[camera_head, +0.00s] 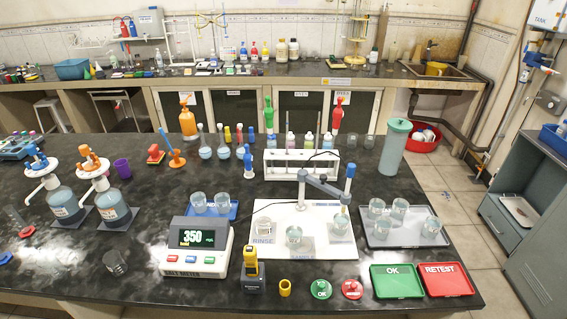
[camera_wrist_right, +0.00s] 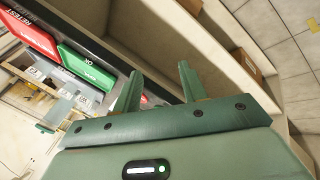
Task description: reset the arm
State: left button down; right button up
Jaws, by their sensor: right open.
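My right gripper (camera_wrist_right: 160,88) shows in the right wrist view as two green fingers standing apart on a green bar. Nothing is between the fingers. It is out in front of the bench edge, apart from the green OK tray (camera_wrist_right: 88,68) and the red RETEST tray (camera_wrist_right: 28,35). Neither of my arms shows in the head view, and my left gripper is in neither view.
The salt meter (camera_head: 196,247) reads 350. A white mat (camera_head: 290,250) holds beakers under a grey probe arm (camera_head: 325,188). The OK tray (camera_head: 396,281) and RETEST tray (camera_head: 447,279) lie at the front right. A grey-green canister (camera_head: 394,148) stands behind them.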

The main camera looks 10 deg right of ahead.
jog(key=s+a+f+m+g+y+b, duration=0.15)
jog(key=s+f, duration=0.25)
jog(key=f, duration=0.7)
jog(key=s+f+g+b, duration=0.1)
jog(key=s+f+b, duration=0.25)
jog(key=f, duration=0.75)
jog(key=s+f+m+g+y+b, duration=0.1)
jog(key=s+f+m+g+b, duration=0.1)
jog(key=s+f, duration=1.1)
jog(key=s+b, duration=0.1)
jog(key=s, duration=0.2)
jog(key=shift+s+d+b, duration=0.15)
jog(key=shift+b, duration=0.2)
jog(key=shift+f, duration=0.1)
